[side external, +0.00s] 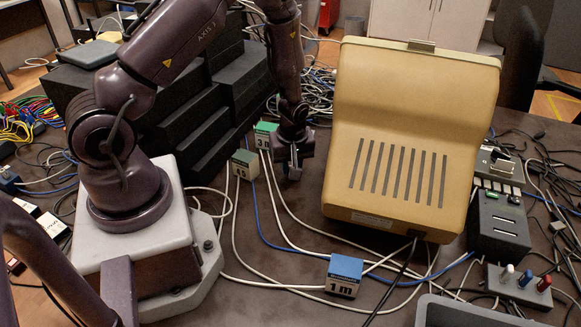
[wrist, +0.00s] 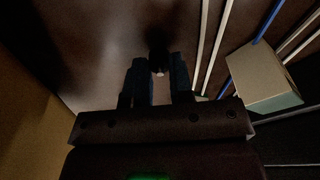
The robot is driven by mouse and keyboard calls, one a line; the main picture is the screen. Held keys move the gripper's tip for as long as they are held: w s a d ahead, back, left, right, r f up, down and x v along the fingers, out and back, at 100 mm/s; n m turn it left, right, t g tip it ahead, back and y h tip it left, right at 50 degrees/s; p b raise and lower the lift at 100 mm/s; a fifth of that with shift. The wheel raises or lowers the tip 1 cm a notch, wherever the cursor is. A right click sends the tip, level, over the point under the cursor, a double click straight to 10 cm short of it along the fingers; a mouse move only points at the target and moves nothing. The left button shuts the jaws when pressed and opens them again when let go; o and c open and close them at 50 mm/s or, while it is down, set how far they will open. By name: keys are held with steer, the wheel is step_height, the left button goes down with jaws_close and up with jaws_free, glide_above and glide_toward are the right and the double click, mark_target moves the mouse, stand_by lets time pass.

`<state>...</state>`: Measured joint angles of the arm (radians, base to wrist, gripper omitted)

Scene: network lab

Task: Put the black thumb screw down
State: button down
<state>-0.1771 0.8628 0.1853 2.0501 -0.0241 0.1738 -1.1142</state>
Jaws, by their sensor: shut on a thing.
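My gripper (side external: 293,172) hangs low over the brown tabletop, between the cable boxes and the beige monitor. In the wrist view, my gripper (wrist: 159,68) has its two fingers closed around a small dark object, which appears to be the black thumb screw (wrist: 158,48). A small pale spot shows at its near end. The picture is dark, so its shape is hard to make out. In the side view the screw is too small or hidden to tell apart from the fingers. I cannot tell whether it touches the table.
A beige monitor (side external: 410,130) stands close to the right. Green-topped cable boxes (side external: 245,165) stand just left, and a blue-topped one (side external: 344,277) in front. Black stacked cases (side external: 215,85) rise behind left. White and blue cables cross the table; a bare patch (side external: 295,215) lies below my gripper.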

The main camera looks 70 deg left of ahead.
step_height(320, 180, up, 24)
steer(key=w+d+m+t+h, duration=0.1)
steer(key=w+d+m, duration=0.2)
steer(key=d+m, duration=0.75)
steer(key=w+d+m+t+h, duration=0.1)
steer(key=w+d+m, duration=0.1)
steer(key=d+m, duration=0.9)
steer(key=s+d+m+g+h, duration=0.1)
steer(key=s+d+m, duration=0.3)
steer(key=d+m, duration=0.55)
steer(key=s+d+m+g+h, duration=0.15)
steer(key=s+d+m, duration=0.4)
steer(key=d, duration=0.75)
step_height(320, 180, down, 11)
steer(key=w+m+y, duration=0.1)
steer(key=w+m, duration=0.1)
steer(key=m, duration=0.1)
steer(key=shift+n, duration=0.25)
steer(key=w+d+f, duration=0.4)
steer(key=d, duration=0.1)
steer(key=w+d+f, duration=0.5)
steer(key=shift+f, duration=0.3)
steer(key=shift+w+f, duration=0.15)
steer(key=shift+f, duration=1.55)
